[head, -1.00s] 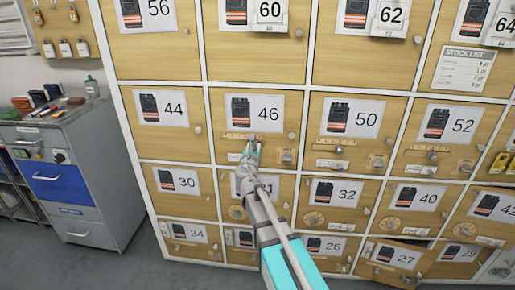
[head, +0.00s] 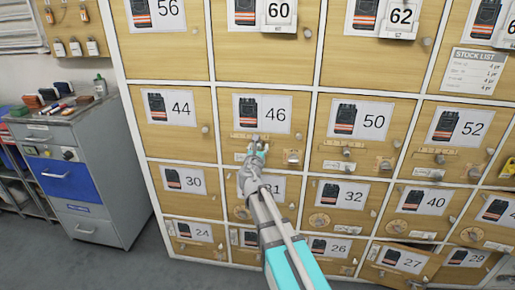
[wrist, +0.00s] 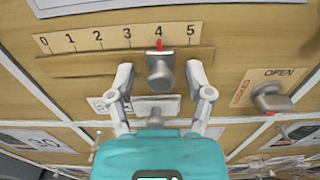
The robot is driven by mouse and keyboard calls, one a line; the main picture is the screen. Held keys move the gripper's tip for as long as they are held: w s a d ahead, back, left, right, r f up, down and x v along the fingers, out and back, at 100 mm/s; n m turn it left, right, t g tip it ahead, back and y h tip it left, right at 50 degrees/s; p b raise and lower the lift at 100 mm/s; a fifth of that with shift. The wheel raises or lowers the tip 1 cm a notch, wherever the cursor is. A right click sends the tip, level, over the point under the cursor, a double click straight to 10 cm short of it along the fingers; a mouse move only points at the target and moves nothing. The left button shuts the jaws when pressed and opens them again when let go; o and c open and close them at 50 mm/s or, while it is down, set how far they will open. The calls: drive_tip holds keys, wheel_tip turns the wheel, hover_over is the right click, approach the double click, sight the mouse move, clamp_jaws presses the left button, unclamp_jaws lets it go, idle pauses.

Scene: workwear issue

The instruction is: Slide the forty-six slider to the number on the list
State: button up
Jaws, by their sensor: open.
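The door marked 46 (head: 264,113) is in the middle of the head view. In the wrist view its scale (wrist: 115,39) runs from 0 to 5. The slider knob (wrist: 160,74) is grey, with a red pointer (wrist: 159,44) at 4. My gripper (wrist: 161,80) is open, its two fingers on either side of the knob with gaps between. In the head view my gripper (head: 257,150) is at the lower part of door 46 and covers some of it. The stock list (head: 475,72) hangs at upper right; its lines are too small to read surely.
Right of the slider is a latch knob (wrist: 271,98) with an OPEN label. Neighbouring doors 50 (head: 365,125) and 52 (head: 458,130) have similar sliders. Door 27 (head: 398,262) stands ajar low down. A grey cabinet (head: 85,190) is at left.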

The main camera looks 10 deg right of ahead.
drive_tip(key=v, duration=1.2)
drive_tip(key=shift+d, duration=0.1)
drive_tip(key=s+d+f+m+g+h, duration=0.1)
drive_tip(key=s+d+f+m+g, duration=0.4)
drive_tip(key=m, duration=0.5)
drive_tip(key=s+d+f+m+g+h, duration=0.1)
drive_tip(key=s+d+f+m+g, duration=0.2)
drive_tip(key=d+f+m+g, duration=0.5)
drive_tip(key=s+a+f+m+g+y, duration=0.45)
drive_tip(key=s+a+m+y, duration=0.3)
drive_tip(key=s+m, duration=0.55)
wheel_tip(320, 180, up, 23)
drive_tip(key=w+m+p, duration=0.1)
drive_tip(key=w+p, duration=0.1)
drive_tip(key=p, duration=2.2)
drive_tip(key=shift+r, duration=0.25)
